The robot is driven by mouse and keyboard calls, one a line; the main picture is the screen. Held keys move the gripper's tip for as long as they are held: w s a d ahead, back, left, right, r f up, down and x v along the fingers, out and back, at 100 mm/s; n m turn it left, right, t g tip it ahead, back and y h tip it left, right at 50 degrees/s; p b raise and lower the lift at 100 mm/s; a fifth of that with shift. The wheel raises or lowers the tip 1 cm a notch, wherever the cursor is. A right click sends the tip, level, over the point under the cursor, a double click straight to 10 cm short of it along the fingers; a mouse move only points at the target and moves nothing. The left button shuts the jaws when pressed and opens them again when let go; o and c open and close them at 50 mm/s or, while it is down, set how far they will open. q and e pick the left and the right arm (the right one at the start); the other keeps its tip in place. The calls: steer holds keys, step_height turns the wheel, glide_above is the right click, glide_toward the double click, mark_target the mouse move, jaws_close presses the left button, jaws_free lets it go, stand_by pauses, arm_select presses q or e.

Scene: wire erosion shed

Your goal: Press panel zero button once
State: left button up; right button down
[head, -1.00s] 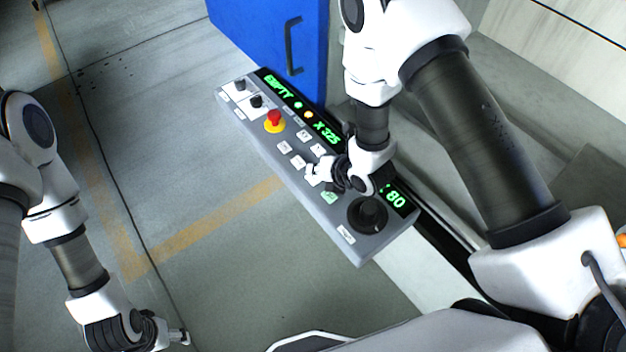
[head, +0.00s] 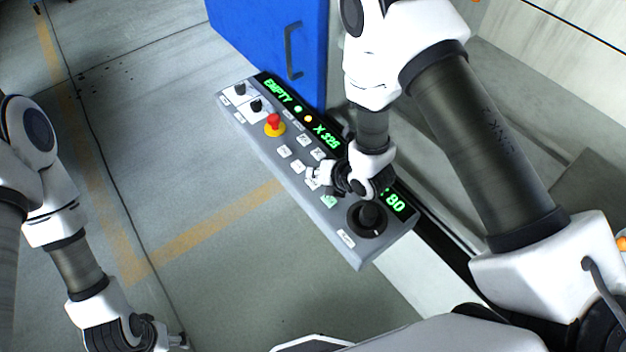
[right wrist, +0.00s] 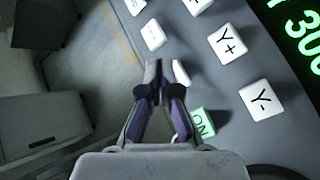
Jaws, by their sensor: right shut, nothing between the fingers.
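The grey control panel (head: 350,248) runs diagonally through the middle of the head view. My right gripper (head: 313,175) is shut and empty, with its tips low over the white buttons. In the right wrist view, its fingertips (right wrist: 158,68) are beside a white button (right wrist: 181,73) that they partly cover. That button's label is hidden, and I cannot tell whether the tips touch it. No button marked zero can be read. The green ON button (right wrist: 202,123) is just right of the fingers. My left gripper (head: 175,341) is at the bottom left, far from the panel; its jaws are unclear.
A red emergency stop (head: 274,122) on a yellow base and a black dial (head: 368,216) stand up from the panel. The Y+ button (right wrist: 227,44) and Y- button (right wrist: 261,99) are close by. A blue cabinet (head: 262,38) stands behind. The floor left of the panel is clear.

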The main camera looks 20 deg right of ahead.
steer(key=shift+f+b, duration=0.4)
steer(key=shift+b, duration=0.1)
steer(key=shift+f+b, duration=0.4)
steer(key=shift+b, duration=0.05)
stand_by(0.6)
steer(key=shift+r, duration=0.1)
steer(key=shift+r+p, duration=0.45)
steer(key=shift+r, duration=0.3)
steer(key=shift+r+p, duration=1.5)
steer(key=shift+r, duration=1.05)
steer(key=shift+f, duration=0.1)
